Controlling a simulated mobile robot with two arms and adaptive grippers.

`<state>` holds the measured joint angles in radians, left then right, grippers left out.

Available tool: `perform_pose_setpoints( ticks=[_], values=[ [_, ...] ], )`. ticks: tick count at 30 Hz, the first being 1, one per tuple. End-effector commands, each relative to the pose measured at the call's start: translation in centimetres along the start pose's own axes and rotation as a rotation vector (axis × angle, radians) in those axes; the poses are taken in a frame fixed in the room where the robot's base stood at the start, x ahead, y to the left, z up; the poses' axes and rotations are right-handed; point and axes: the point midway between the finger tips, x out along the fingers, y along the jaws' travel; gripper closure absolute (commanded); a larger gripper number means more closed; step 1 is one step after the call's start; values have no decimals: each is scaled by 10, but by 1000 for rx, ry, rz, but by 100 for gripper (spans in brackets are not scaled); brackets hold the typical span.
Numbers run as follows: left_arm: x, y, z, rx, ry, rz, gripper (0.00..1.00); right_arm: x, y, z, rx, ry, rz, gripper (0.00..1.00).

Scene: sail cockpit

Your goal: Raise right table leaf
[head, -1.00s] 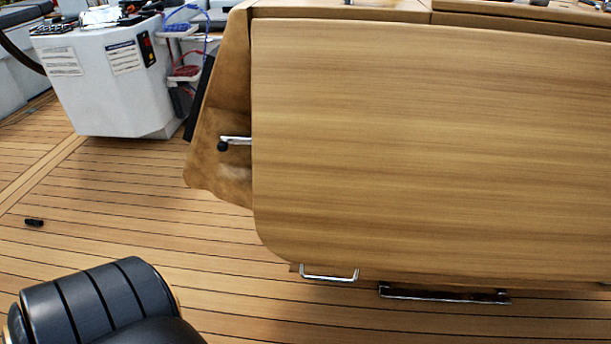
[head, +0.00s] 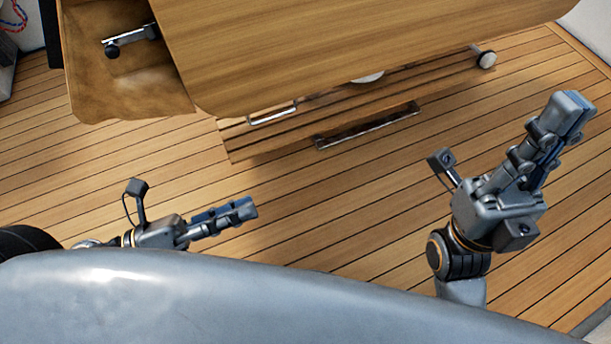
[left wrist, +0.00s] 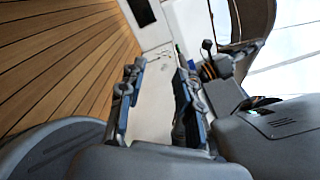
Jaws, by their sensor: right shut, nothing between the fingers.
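The wooden table leaf (head: 350,50) is a broad, smooth panel at the top of the head view, its lower edge slanting up to the right. A metal lever with a black knob (head: 112,50) sticks out by the brown side panel at its left end. My left gripper (head: 248,208) is apart from the leaf, over the deck at lower left. The left wrist view shows its two fingers (left wrist: 158,75) spread with nothing between them. My right gripper (head: 575,108) points up at the right, shut and empty, apart from the leaf.
Below the leaf, a lower wooden part carries a small metal handle (head: 272,113) and a longer metal rail (head: 368,127). A round white-ended fitting (head: 487,60) is at the right. Planked deck (head: 330,200) lies clear between the grippers and the table.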

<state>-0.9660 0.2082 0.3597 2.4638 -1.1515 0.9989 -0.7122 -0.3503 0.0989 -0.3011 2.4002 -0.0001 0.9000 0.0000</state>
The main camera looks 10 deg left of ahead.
Motion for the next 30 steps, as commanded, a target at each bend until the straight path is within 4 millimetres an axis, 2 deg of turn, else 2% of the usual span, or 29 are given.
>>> perform_pose_setpoints(
  ticks=[12, 18, 24, 30],
  values=[
    [79, -2, 2, -1, -7, -9, 66, -6, 1, 2, -2, -1, -1, 100],
    [110, -2, 1, -4, -6, -7, 66, -7, 1, 2, -2, -1, -1, 100],
    [125, -2, 1, -6, -3, -6, 66, -6, 0, 2, -2, 2, -3, 100],
    [128, -2, 0, -7, -1, -5, 66, -4, 0, 1, -2, 9, -5, 100]
  ],
)
